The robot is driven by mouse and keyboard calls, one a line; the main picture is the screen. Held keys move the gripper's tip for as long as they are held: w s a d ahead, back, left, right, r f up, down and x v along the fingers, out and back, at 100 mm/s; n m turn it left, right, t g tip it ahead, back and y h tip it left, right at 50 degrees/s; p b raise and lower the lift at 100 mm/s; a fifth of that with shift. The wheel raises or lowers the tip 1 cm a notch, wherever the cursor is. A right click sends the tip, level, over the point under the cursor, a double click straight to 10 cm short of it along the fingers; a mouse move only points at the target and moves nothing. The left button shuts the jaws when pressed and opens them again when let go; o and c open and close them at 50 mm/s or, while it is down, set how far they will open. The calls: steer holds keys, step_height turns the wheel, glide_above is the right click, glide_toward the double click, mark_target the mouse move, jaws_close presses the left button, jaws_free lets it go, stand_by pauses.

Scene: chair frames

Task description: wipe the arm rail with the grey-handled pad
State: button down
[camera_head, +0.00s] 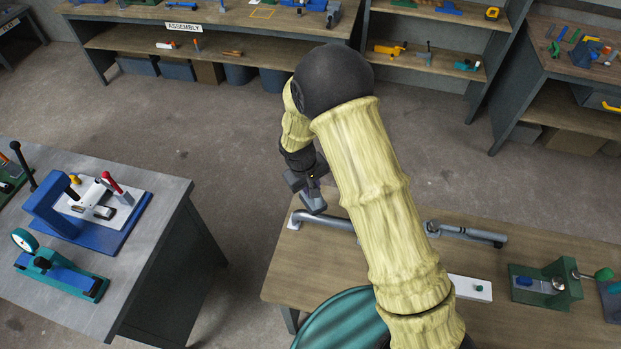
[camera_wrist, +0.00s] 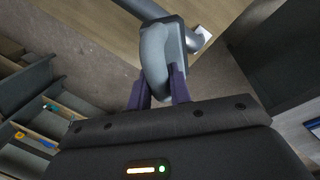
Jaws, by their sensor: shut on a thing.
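My gripper (camera_head: 307,181) hangs above the left end of the wooden bench. Its purple fingers show in the wrist view (camera_wrist: 159,88), shut on the grey handle of the pad (camera_wrist: 154,62). The pad (camera_head: 313,204) appears as a small grey block below the gripper in the head view. A grey tubular arm rail (camera_head: 328,220) lies along the bench, with its left end by a white plate. Part of it shows behind the pad in the wrist view (camera_wrist: 140,8). I cannot tell whether the pad touches the rail. My arm hides the rail's right part.
Another grey tubular piece (camera_head: 465,233) lies right of my arm; whether it joins the rail is hidden. A green clamp fixture (camera_head: 545,287) and a white block (camera_head: 470,289) sit on the wooden bench (camera_head: 285,275). A grey table (camera_head: 150,263) with fixtures stands left, across a floor gap.

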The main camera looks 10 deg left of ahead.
steer(key=shift+s+r+p, duration=0.25)
steer(key=shift+r+p, duration=0.15)
steer(key=shift+r, duration=0.7)
steer(key=shift+w, duration=0.15)
